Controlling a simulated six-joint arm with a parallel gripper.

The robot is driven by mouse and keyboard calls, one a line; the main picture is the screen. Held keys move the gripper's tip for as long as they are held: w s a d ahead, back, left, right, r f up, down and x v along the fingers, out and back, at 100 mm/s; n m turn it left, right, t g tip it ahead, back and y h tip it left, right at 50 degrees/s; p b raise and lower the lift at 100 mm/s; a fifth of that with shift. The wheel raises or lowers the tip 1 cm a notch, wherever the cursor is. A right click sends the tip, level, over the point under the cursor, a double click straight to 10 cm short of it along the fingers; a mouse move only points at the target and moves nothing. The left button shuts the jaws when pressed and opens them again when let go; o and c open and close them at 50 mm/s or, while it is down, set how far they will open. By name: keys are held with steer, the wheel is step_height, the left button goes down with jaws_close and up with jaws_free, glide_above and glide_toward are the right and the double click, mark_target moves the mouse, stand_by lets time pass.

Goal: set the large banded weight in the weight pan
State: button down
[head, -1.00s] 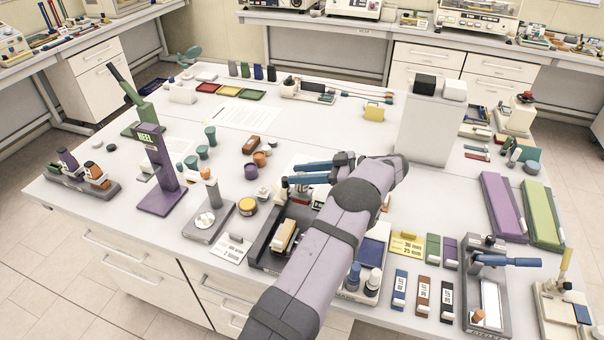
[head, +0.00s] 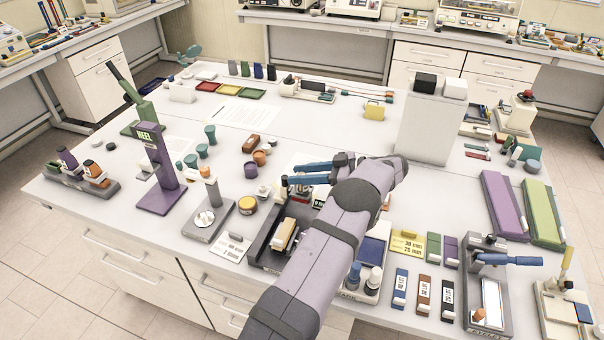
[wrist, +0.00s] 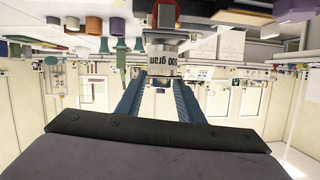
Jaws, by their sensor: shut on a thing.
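My gripper (head: 291,176) has two blue fingers pointing left, low over the back end of a black-framed rig (head: 262,243). In the wrist view, the fingers of my gripper (wrist: 160,76) are closed on a pale grey cylindrical weight (wrist: 160,47) with printed lettering ending in "gram". A dark piece shows at the weight's upper picture edge. In the head view a small dark part (head: 284,187) shows at the fingertips; I cannot tell whether it is the weight or the rig. The weight pan is not clearly visible; the fingers and arm hide that area.
A tan block (head: 284,232) sits in the rig. A tall grey box (head: 428,130) stands behind my arm.

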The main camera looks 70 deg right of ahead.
steer(key=shift+f, duration=0.35)
steer(key=c, duration=1.1)
jaws_free()
steer(key=shift+f, duration=0.1)
steer(key=shift+s+b, duration=0.1)
steer(key=shift+b, duration=0.2)
steer(key=shift+b+v, duration=1.65)
steer(key=shift+v, duration=1.95)
